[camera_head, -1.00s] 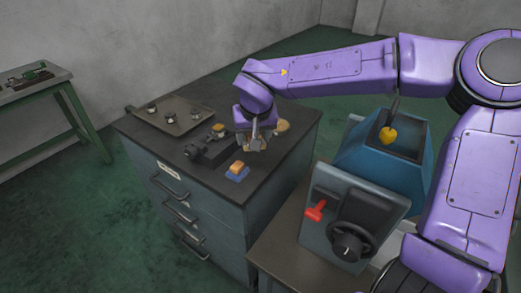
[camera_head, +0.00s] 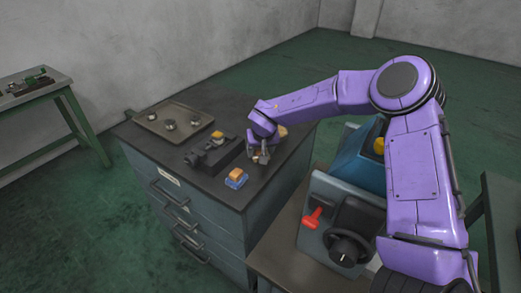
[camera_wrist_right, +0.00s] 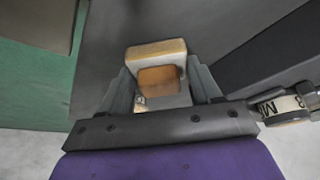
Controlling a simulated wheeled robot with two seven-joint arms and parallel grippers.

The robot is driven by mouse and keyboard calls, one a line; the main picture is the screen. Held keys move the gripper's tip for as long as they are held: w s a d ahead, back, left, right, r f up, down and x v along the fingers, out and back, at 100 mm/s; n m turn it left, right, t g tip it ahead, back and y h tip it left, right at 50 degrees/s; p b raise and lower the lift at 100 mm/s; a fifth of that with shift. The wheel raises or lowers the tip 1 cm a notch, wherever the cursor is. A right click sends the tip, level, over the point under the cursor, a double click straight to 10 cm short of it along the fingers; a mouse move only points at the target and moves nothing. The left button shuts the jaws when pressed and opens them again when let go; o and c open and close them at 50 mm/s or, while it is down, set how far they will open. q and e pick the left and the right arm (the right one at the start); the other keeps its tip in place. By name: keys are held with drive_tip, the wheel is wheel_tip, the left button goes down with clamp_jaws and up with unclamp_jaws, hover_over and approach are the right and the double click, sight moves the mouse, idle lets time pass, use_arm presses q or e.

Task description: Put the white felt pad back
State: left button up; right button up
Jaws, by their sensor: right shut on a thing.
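My right gripper (camera_head: 262,156) is low over the right part of the cabinet's dark top (camera_head: 211,188). In the right wrist view it is shut on a pale tan block (camera_wrist_right: 157,48) with a brown face, held between its two fingers. I cannot tell whether this block is or carries the white felt pad, and no separate white pad can be made out. A blue pad (camera_head: 236,183) with an orange-tan block (camera_head: 236,174) on it lies left of the gripper. My left gripper is not in view.
A dark vise-like fixture (camera_head: 212,157) stands left of the gripper. A metal tray (camera_head: 150,123) with several small round parts is at the back left. A blue machine with a red lever (camera_head: 312,218) and a black handwheel (camera_head: 347,246) stands close on the right.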

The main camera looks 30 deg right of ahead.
drive_tip(key=o, duration=0.9)
drive_tip(key=shift+f, duration=0.1)
drive_tip(key=shift+o, duration=0.2)
drive_tip(key=v, duration=1.2)
